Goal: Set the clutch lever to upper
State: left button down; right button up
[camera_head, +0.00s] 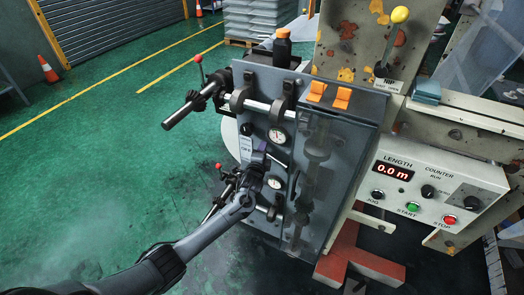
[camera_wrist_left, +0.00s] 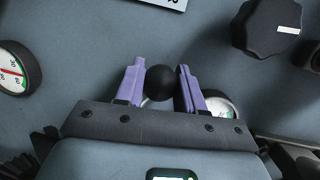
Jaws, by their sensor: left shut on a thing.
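My left gripper (camera_head: 260,153) is at the front of the grey machine panel, its arm coming up from the lower left. In the left wrist view its purple fingers (camera_wrist_left: 160,72) stand on either side of a black ball knob (camera_wrist_left: 160,83), and they are shut on it. The knob looks like the end of a lever; its shaft is hidden by the gripper, and I cannot read a clutch label. A small white plate (camera_head: 246,149) with lettering is beside the fingers. My right gripper is not in view.
Two gauges (camera_head: 277,135) (camera_head: 274,183) sit close to the gripper. A red-knobbed lever (camera_head: 198,60) and a roller bar stick out at upper left. A dark knob (camera_wrist_left: 268,26) is near in the wrist view. A yellow-knobbed lever (camera_head: 399,15) stands upper right. The green floor at left is open.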

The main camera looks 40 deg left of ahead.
pick_arm(q)
jog(key=shift+w+d+r, duration=0.1)
jog(key=shift+r, duration=0.2)
jog(key=c, duration=1.1)
grip_release()
jog(key=shift+o, duration=1.9)
jog(key=shift+f, duration=0.15)
jog(key=shift+s+d, duration=0.25)
jog(key=shift+s, duration=0.25)
jog(key=p+v, duration=0.3)
jog(key=v, duration=0.6)
jog(key=shift+s+d, duration=0.3)
